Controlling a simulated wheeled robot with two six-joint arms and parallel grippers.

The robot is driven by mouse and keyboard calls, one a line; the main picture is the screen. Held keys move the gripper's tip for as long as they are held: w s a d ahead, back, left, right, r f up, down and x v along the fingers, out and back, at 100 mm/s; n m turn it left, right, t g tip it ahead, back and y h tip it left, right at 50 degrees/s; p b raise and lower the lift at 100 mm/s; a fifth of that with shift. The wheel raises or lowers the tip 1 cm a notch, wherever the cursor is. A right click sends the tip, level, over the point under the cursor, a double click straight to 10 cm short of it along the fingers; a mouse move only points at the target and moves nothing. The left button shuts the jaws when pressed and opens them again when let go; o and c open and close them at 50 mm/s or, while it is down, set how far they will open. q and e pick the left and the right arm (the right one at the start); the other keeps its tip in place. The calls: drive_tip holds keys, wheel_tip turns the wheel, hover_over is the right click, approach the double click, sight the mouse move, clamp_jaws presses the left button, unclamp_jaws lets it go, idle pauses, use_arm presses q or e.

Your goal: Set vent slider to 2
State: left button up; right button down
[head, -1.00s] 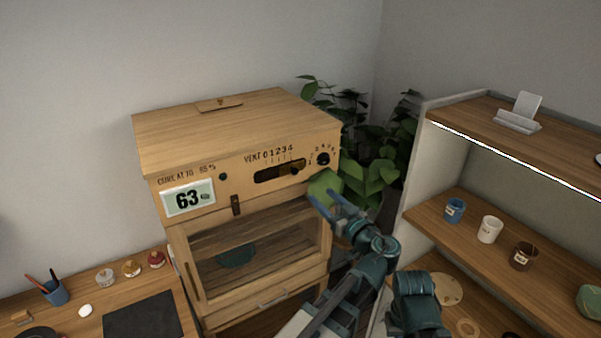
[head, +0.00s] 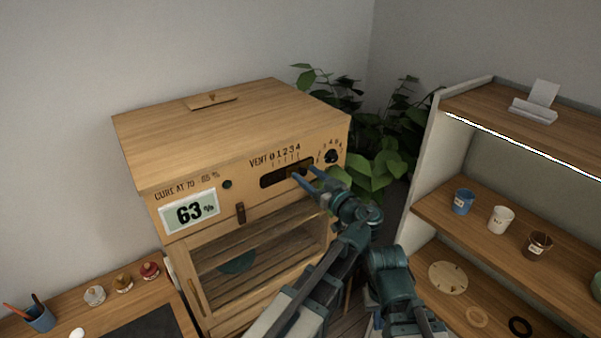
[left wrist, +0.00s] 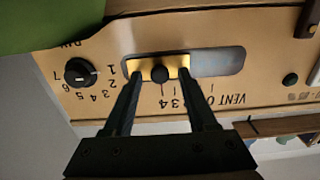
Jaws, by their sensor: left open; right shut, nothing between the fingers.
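The vent slider is a dark knob on a brass plate in a dark slot (head: 273,180) on the wooden cabinet's front, under the marks 0 to 4. The left wrist view shows it upside down: the knob (left wrist: 160,75) stands at the 4 end of the slot, and the bare slot (left wrist: 220,62) stretches toward the 0 end. My left gripper (head: 304,178) is open at the slot. In the left wrist view its fingers (left wrist: 160,72) stand one on each side of the knob, with gaps. The right finger hides some of the numbers. My right gripper is not in view.
A round dial (head: 331,156) sits close beside the slot. A display (head: 190,212) reads 63 %. Below is a glass door (head: 260,250). A plant (head: 370,170) stands behind to the right. A shelf (head: 440,215) with cups stands further right.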

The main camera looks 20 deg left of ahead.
use_arm(q)
drive_tip(key=shift+s+d, duration=0.1)
drive_tip(key=shift+d, duration=0.05)
clamp_jaws()
idle(1.3)
